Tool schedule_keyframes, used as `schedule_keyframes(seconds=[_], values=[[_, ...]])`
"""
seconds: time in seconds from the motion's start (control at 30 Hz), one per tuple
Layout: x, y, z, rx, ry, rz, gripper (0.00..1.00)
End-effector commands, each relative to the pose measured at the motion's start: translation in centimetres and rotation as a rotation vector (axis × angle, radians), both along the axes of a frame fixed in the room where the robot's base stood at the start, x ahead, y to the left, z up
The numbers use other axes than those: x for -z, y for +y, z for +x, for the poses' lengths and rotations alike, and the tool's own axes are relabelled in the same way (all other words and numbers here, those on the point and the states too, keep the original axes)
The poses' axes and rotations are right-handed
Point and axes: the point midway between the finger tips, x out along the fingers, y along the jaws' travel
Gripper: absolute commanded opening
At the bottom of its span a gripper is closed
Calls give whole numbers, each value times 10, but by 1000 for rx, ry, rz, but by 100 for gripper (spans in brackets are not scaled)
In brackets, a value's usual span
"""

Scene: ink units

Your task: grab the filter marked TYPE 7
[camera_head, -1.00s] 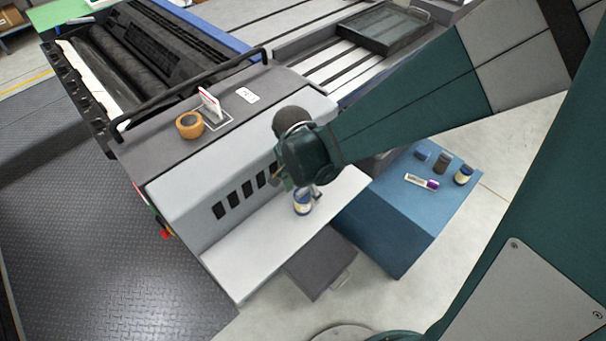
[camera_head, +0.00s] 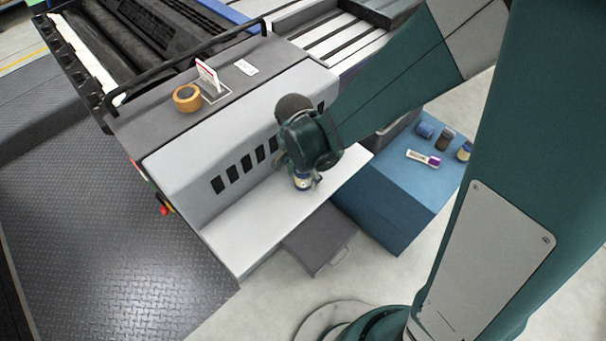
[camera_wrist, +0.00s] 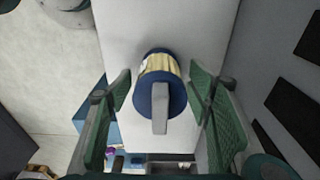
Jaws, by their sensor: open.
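A filter (camera_wrist: 158,84) with blue ends and a pale yellow middle stands on the white shelf (camera_head: 250,232); no TYPE 7 marking can be read on it. In the head view this filter (camera_head: 303,180) shows just under my gripper, partly hidden by it. My gripper (camera_wrist: 160,108) is open, with one green finger on each side of the filter in the wrist view. A gap shows between the filter and each finger. A grey bar lies across the filter's near blue end in the wrist view; I cannot tell what it belongs to.
A blue cabinet (camera_head: 385,205) at the right bears a blue cylinder (camera_head: 424,131), a dark one (camera_head: 445,139), a blue-and-cream one (camera_head: 464,151) and a purple-and-white item (camera_head: 424,158). An orange tape roll (camera_head: 187,98) and a card stand (camera_head: 208,77) sit on the machine top.

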Motion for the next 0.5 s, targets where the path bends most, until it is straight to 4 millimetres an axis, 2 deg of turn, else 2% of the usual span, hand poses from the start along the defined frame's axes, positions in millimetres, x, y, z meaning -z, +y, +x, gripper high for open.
schedule_keyframes(seconds=[0.37,0.4,0.5], values=[[0,0,0,0,0,0,51],[0,0,0,0,0,0,50],[0,0,0,0,0,0,36]])
